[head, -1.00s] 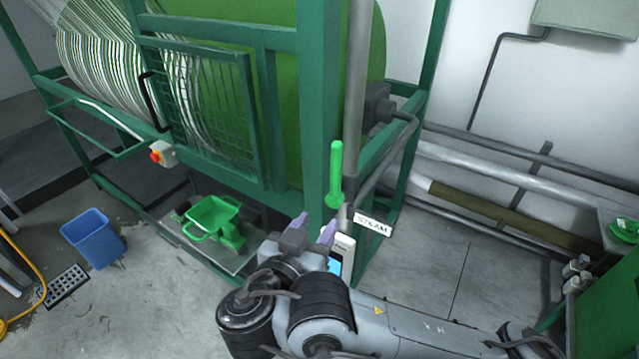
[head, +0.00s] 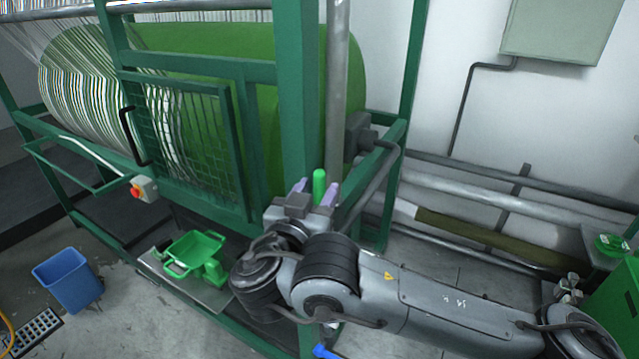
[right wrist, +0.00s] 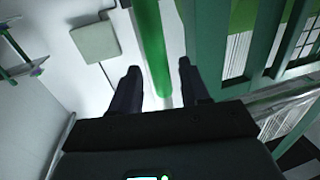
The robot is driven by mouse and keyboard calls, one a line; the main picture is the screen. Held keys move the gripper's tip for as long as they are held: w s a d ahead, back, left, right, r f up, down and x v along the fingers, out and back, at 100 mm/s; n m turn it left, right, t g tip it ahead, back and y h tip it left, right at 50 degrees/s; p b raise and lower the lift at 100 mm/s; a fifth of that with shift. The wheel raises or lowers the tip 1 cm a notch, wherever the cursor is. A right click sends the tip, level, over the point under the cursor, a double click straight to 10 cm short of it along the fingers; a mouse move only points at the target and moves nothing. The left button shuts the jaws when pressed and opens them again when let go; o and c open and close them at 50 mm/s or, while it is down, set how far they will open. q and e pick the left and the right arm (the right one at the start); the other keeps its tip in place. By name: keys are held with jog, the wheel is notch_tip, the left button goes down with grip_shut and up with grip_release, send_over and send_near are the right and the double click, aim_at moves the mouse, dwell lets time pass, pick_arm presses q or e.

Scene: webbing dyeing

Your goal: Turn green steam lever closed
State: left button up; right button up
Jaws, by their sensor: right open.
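The green steam lever (head: 319,184) stands upright by the frame post in the head view. Only its upper end shows there; my right gripper and arm hide the rest. In the right wrist view the lever (right wrist: 152,50) runs down between my open fingers. My right gripper (head: 317,190) is open, with its purple-tipped fingers on either side of the lever. In the right wrist view the fingers (right wrist: 160,82) are apart, and I cannot tell whether either touches the lever. The STEAM sign is hidden now. My left gripper is not in view.
The green machine frame (head: 297,90) stands just behind the lever, with a mesh gate (head: 190,140) at left. Grey pipes (head: 520,195) run along the wall at right. A green scoop-like container (head: 195,255) and a blue bin (head: 68,280) stand at lower left.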

jog(key=shift+x, duration=1.05)
jog(key=shift+c, duration=0.3)
grip_shut()
